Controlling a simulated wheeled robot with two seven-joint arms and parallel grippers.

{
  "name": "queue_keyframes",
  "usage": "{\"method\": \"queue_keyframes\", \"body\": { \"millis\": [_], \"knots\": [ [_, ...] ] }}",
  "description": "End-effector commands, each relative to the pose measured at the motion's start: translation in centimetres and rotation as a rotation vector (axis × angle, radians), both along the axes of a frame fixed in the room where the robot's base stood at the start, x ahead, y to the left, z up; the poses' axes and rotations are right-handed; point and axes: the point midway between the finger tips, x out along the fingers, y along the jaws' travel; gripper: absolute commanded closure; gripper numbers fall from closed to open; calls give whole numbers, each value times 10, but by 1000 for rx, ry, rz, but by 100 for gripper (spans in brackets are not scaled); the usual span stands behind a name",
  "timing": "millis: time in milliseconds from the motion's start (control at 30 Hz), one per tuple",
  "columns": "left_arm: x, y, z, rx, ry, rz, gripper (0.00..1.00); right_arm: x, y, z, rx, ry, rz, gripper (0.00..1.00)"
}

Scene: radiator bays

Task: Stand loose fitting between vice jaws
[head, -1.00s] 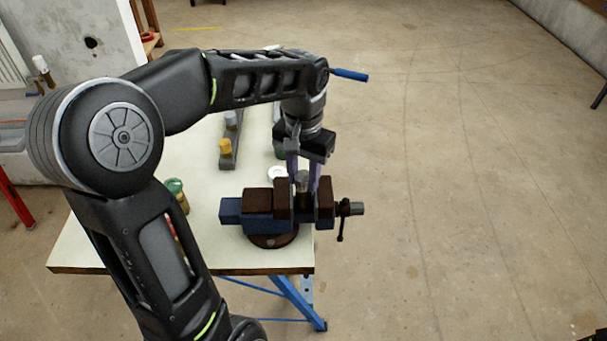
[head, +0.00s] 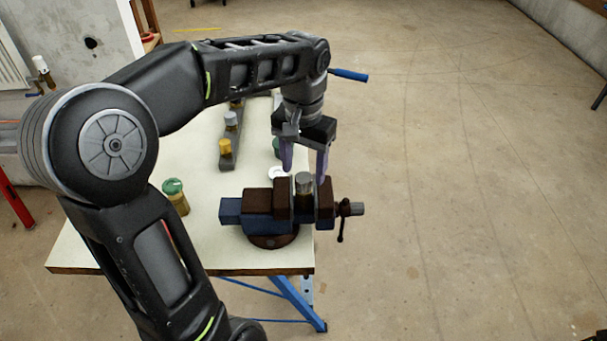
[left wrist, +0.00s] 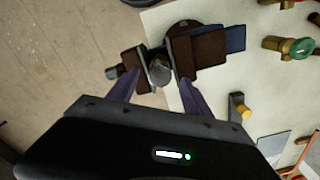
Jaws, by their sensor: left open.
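A blue and brown bench vice (head: 258,203) stands at the front right corner of the table. The loose fitting (head: 303,183), a grey metal piece, stands upright between the vice jaws, its top showing above them. In the left wrist view the fitting (left wrist: 159,71) shows between the brown jaws (left wrist: 195,50). My left gripper (head: 304,172) is open and empty, just above the fitting and apart from it. Its fingers (left wrist: 157,92) spread to either side in the wrist view. My right gripper is not in view.
The pale table (head: 205,245) also carries a brass valve with a green cap (head: 175,196), a grey rack with fittings (head: 227,152) and a white ring (head: 277,172). The vice handle (head: 341,222) sticks out past the table's right edge. Open floor lies to the right.

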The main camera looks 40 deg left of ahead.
Motion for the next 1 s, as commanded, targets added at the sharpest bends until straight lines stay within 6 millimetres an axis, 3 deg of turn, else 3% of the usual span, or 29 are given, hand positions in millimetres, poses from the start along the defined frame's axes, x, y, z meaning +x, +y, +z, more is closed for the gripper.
{"method": "queue_keyframes", "body": {
  "millis": [200, 300, 1000],
  "knots": [
    [1, 0, 37, 0, -3, -1, 42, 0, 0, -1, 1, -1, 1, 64],
    [1, 0, 46, 0, -2, -2, 42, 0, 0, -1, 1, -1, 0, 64],
    [0, 0, 49, 0, -1, -1, 42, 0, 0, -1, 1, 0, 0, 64]
  ]
}}
